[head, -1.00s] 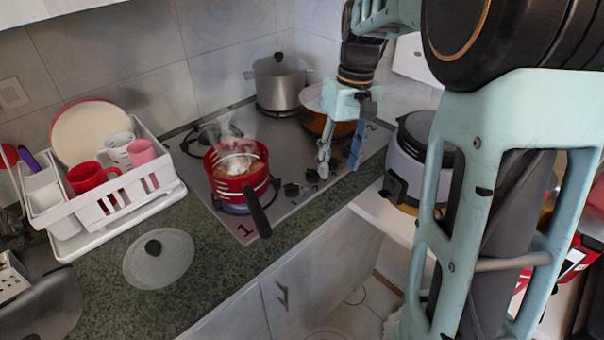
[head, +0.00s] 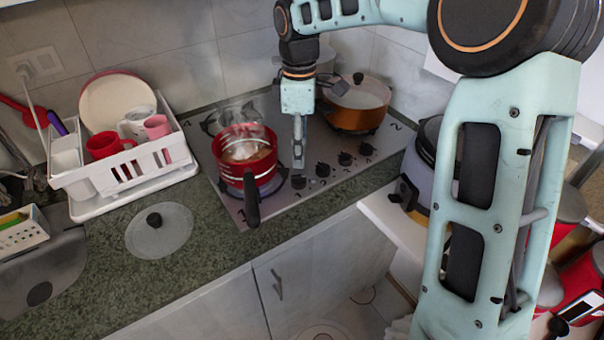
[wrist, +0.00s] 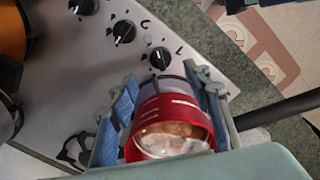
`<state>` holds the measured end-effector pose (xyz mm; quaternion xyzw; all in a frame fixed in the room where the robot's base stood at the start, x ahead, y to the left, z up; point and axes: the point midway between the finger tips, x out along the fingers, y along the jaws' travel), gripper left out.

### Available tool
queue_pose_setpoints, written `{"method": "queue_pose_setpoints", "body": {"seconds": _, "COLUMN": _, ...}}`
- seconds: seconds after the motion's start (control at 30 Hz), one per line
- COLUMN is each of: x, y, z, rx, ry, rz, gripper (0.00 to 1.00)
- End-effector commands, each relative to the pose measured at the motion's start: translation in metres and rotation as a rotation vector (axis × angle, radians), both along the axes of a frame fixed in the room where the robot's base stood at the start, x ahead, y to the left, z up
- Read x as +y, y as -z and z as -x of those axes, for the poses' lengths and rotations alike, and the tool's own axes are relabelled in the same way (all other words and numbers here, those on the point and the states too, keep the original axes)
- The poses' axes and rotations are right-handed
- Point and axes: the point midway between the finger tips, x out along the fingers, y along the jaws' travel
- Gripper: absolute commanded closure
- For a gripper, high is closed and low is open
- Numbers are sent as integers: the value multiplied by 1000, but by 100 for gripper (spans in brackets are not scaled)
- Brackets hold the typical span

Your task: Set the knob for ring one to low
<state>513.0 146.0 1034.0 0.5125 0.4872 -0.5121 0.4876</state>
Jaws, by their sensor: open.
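My gripper (head: 299,165) points down over the hob, just right of the red pot, with its fingers seen edge-on in the head view. In the wrist view my gripper (wrist: 164,82) is open, with blue-padded fingers spread to either side of the red pot in the picture. The black knob nearest the red pot (head: 298,182) is the leftmost of several along the hob's front edge. That knob shows in the wrist view (wrist: 160,57) ahead of and between the fingertips, apart from them. Its pointer setting is too small to read.
The red pot (head: 234,174) steams on the front-left ring, its black handle (head: 251,200) reaching over the counter. An orange pan (head: 360,115) stands at the back right. A glass lid (head: 160,230) and a white dish rack (head: 130,180) are on the left counter.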

Motion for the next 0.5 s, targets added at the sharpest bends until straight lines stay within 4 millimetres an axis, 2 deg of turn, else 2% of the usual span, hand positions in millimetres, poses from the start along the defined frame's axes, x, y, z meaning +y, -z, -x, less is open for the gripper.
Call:
{"method": "queue_pose_setpoints", "body": {"seconds": 0.1, "x": -1, "y": 25, "z": 1, "rx": 4, "ry": 1, "rz": 1, "gripper": 55}}
{"method": "queue_pose_setpoints", "body": {"seconds": 0.3, "x": 0, "y": 62, "z": 1, "rx": 4, "ry": 2, "rz": 1, "gripper": 55}}
{"method": "queue_pose_setpoints", "body": {"seconds": 0.5, "x": 0, "y": 84, "z": 1, "rx": 2, "ry": 1, "rz": 1, "gripper": 55}}
